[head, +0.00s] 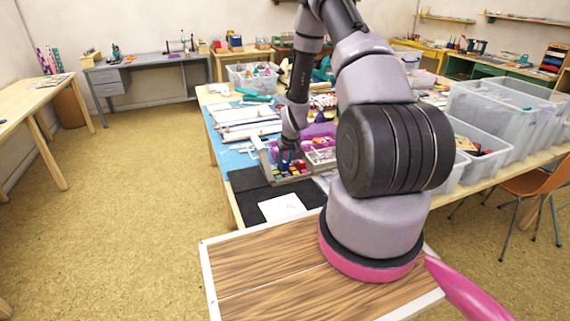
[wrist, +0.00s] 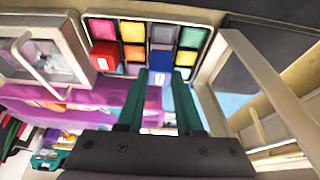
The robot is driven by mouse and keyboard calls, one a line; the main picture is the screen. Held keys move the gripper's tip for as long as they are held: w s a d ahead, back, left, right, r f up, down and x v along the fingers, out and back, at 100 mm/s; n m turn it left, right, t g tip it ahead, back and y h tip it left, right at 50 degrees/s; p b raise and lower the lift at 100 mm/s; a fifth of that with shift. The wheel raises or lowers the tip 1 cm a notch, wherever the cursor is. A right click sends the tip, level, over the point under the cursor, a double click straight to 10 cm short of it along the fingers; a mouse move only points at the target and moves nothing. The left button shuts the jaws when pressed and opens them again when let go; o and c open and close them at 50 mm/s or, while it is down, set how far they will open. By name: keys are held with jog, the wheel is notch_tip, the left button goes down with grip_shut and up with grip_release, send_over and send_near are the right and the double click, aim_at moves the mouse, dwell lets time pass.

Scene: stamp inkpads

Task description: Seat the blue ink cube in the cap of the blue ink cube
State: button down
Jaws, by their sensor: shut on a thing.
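The blue ink cube (wrist: 155,79), with a small white label, is between the two green fingers of my gripper (wrist: 159,74) in the wrist view. The gripper is shut on it. The cube is over or at the near edge of a tray of coloured square pads (wrist: 147,21). I cannot tell whether it touches the tray. The cap of the blue ink cube cannot be made out clearly; the cube and fingers cover part of the tray. In the head view my gripper (head: 291,157) is low over the small coloured blocks, too small there to tell the cube.
A red cube (wrist: 104,56) with a white label stands on the tray, left of the blue one. A clear box (wrist: 45,50) is to the left and a wooden frame (wrist: 240,75) close to the right. A white paper (head: 282,207) lies on the black mat (head: 248,204).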

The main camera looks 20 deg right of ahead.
jog(key=shift+f, duration=0.65)
jog(key=shift+f, duration=0.15)
jog(key=c, duration=0.6)
grip_release()
jog(key=shift+f, duration=0.1)
jog(key=shift+o, duration=0.2)
